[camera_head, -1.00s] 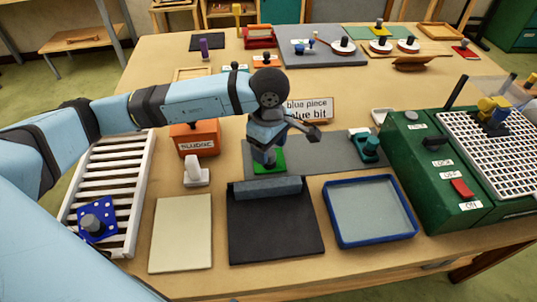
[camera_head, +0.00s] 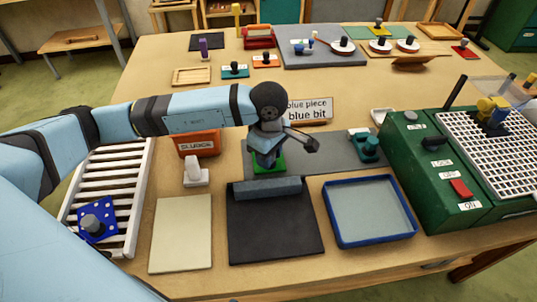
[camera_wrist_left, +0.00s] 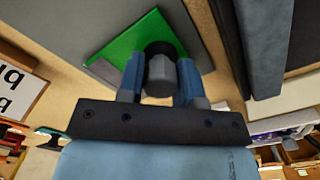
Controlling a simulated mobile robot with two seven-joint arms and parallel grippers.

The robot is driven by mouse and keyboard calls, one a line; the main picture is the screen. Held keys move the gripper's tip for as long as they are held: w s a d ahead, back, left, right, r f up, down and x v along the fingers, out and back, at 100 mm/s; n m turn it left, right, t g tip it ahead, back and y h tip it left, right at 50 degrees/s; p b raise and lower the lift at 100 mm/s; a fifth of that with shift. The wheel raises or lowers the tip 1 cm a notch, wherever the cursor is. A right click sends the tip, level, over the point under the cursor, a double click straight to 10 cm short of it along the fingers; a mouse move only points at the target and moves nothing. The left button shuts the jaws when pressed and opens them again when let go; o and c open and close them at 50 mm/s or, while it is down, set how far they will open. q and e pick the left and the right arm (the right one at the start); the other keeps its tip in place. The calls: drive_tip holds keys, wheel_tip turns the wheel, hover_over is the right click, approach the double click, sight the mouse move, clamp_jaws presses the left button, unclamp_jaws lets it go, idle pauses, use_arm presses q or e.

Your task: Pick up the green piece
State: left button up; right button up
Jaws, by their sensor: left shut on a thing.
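The green piece (camera_head: 280,165) is a flat green plate on the near part of a grey mat, just behind the black pad. In the left wrist view its green plate (camera_wrist_left: 125,47) shows beyond my fingers, with a dark round knob on it. My left gripper (camera_head: 265,157) points down over the piece. In the left wrist view my fingers (camera_wrist_left: 160,72) are shut on its knob, one on each side. Part of the plate is hidden by the gripper. Whether it touches the mat is hard to tell. My right gripper is not in view.
A black pad with a raised bar (camera_head: 275,228) lies in front, with a blue-rimmed tray (camera_head: 370,236) to its right. A green machine (camera_head: 415,165) stands at the right. A sign (camera_head: 308,109) stands behind the gripper. A white slatted rack (camera_head: 135,180) is at left.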

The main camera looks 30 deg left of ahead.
use_arm(q)
drive_tip(key=shift+w+r, duration=0.1)
drive_tip(key=shift+r, duration=0.6)
wheel_tip(320, 180, up, 18)
drive_tip(key=shift+r, duration=0.25)
drive_tip(key=shift+o, duration=0.9)
drive_tip(key=shift+c, duration=0.9)
